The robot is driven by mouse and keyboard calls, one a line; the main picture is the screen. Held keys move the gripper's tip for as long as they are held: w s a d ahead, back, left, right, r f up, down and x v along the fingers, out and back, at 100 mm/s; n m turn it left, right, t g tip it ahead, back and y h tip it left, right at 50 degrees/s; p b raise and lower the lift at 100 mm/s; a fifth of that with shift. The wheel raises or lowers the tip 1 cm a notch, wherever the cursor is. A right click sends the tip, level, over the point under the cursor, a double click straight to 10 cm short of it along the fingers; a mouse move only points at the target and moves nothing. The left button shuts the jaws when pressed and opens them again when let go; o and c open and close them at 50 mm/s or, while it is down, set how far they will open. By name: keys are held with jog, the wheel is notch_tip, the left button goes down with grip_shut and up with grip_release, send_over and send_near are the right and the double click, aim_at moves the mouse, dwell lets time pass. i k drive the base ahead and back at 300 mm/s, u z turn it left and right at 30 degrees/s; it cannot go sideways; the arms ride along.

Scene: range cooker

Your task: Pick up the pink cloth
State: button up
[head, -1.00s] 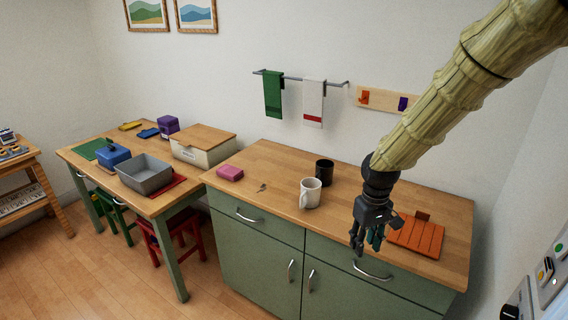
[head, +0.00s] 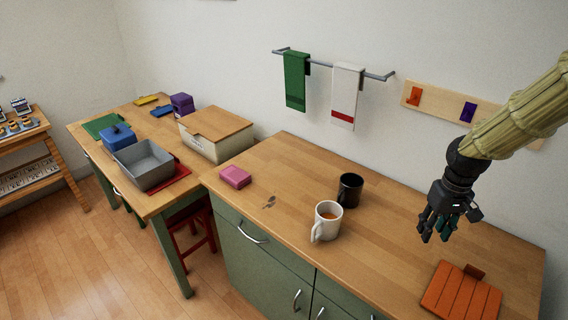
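The pink cloth (head: 236,177) is a small folded block near the left end of the wooden counter top (head: 290,165). It lies flat and nothing touches it. My gripper (head: 434,238) hangs fingers down over the right part of the counter, far to the right of the cloth. Its dark fingers look apart with nothing seen between them, though they are small in the view.
A white mug (head: 326,222) with brown contents and a black mug (head: 349,190) stand between cloth and gripper. A small key-like item (head: 269,202) lies right of the cloth. An orange slatted board (head: 460,294) is at the right. A lidded box (head: 215,134) stands left, behind the cloth.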

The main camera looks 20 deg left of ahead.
aim_at(233, 175)
jog(key=u, duration=0.7)
jog(key=i, duration=0.9)
jog(key=u, duration=0.85)
